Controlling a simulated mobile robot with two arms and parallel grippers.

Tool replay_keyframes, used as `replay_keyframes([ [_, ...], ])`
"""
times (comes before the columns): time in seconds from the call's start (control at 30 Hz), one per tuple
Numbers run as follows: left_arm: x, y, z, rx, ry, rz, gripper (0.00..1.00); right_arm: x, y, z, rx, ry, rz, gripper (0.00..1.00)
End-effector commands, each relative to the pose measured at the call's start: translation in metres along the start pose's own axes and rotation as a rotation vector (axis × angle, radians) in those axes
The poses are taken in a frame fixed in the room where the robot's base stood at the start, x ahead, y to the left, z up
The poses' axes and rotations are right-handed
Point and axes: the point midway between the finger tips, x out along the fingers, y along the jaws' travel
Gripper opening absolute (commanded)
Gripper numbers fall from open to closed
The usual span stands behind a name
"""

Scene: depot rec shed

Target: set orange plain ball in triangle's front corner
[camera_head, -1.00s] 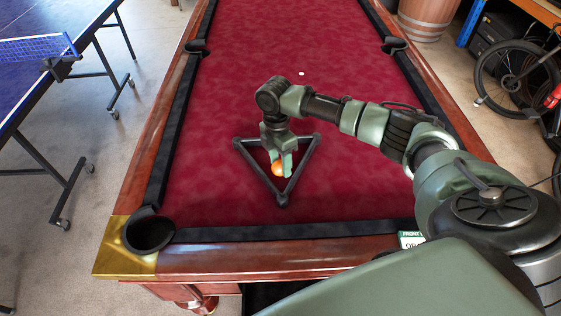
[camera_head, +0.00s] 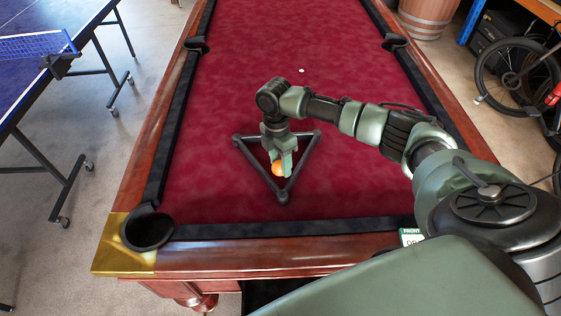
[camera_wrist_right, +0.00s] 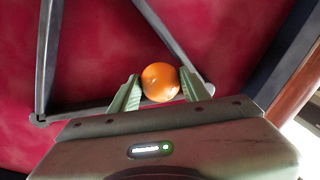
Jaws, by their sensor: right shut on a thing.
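The dark triangle rack (camera_head: 258,177) lies on the red cloth with one corner (camera_head: 282,198) toward me. My right gripper (camera_head: 280,169) is inside the rack's outline, just behind that front corner. It is shut on the orange plain ball (camera_head: 278,170), partly hidden by the fingers. In the right wrist view the orange ball (camera_wrist_right: 160,82) sits between the two fingertips of the right gripper (camera_wrist_right: 158,88), close to a rack corner. The rack's bars (camera_wrist_right: 46,60) run on both sides of it. I cannot tell whether the ball touches the cloth. My left gripper is not in view.
The pool table's near cushion (camera_head: 290,229) and the near left corner pocket (camera_head: 148,230) lie in front of the rack. A small white spot (camera_head: 301,71) marks the cloth beyond. The cloth behind the rack is clear. A blue table-tennis table (camera_head: 40,75) stands at left.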

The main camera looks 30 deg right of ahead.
Motion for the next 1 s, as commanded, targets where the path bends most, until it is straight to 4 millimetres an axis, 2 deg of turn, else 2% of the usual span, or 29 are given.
replay_keyframes([
  [1.0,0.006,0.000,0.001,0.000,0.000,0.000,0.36,0.013,0.002,0.000,0.000,0.000,0.000,0.01],
])
